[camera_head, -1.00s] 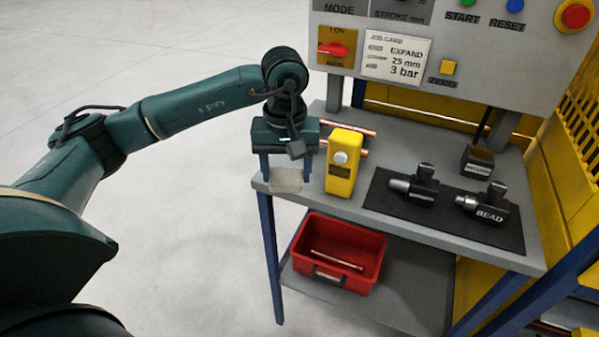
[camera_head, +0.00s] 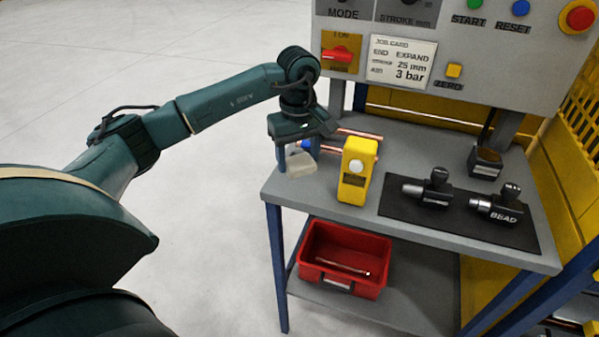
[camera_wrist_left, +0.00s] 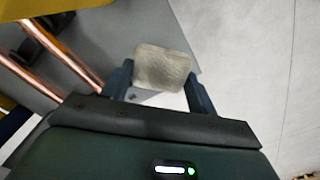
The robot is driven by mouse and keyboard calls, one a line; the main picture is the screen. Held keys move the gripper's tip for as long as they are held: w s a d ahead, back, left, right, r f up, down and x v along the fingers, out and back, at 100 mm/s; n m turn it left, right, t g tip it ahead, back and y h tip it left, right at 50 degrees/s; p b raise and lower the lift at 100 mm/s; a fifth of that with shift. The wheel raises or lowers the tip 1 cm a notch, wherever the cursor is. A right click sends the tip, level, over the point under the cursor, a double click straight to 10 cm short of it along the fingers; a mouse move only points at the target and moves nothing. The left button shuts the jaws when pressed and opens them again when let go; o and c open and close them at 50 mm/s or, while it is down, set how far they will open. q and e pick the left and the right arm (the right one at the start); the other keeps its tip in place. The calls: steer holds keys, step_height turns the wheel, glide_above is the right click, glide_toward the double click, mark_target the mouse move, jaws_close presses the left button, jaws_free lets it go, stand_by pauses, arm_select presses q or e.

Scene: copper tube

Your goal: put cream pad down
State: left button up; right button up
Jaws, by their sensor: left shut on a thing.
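The cream pad (camera_head: 300,163) is a small pale block held between the fingers of my left gripper (camera_head: 296,160), above the front left corner of the grey bench (camera_head: 290,188). In the left wrist view the pad (camera_wrist_left: 163,68) sits between the two blue fingertips, with the bench corner and pale floor behind it. My left gripper is shut on it. Whether the pad touches the bench top is hard to tell; it appears a little above it. My right gripper is not in view.
A yellow device (camera_head: 356,172) stands just right of the pad. Copper tubes (camera_head: 358,134) lie behind it. A dark mat (camera_head: 400,209) with two black tools lies further right. A red bin (camera_head: 343,255) is on the lower shelf. The bench's left edge is close to the gripper.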

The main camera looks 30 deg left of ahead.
mark_target(299, 173)
arm_select(q)
steer(key=shift+f, duration=2.55)
steer(key=o, duration=0.9)
steer(key=shift+r, duration=0.15)
step_height(299, 173, up, 12)
steer(key=shift+r+b, duration=0.1)
steer(key=shift+b, duration=0.55)
